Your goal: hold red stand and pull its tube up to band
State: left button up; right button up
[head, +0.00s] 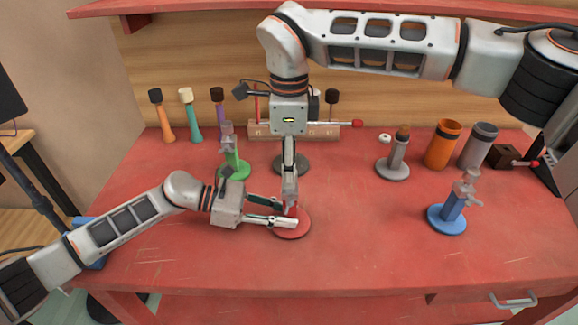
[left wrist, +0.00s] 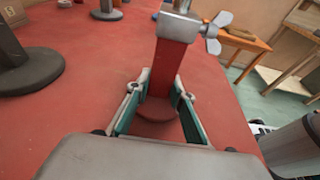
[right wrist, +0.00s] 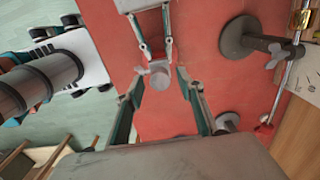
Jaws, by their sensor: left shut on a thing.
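The red stand has a round red base (head: 292,228) near the front middle of the table in the head view. Its upright red post (left wrist: 172,68) fills the middle of the left wrist view, with a grey collar and wing screw (left wrist: 214,32) on top. My left gripper (left wrist: 158,98) is shut on the lower post from the side. My right gripper (head: 289,204) points down from above. In the right wrist view its fingers (right wrist: 158,76) are apart on either side of the grey collar and tube top (right wrist: 160,80). I cannot make out a band on the tube.
A green stand (head: 234,171) and a dark grey stand (head: 292,164) stand behind. A grey stand (head: 393,171) and a blue stand (head: 447,218) are to the right. Orange (head: 442,146) and grey (head: 477,147) cups stand at the back right. The front table is clear.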

jog(key=shift+f, duration=0.2)
grip_shut()
notch_tip(320, 180, up, 9)
jog(key=shift+f, duration=0.2)
grip_release()
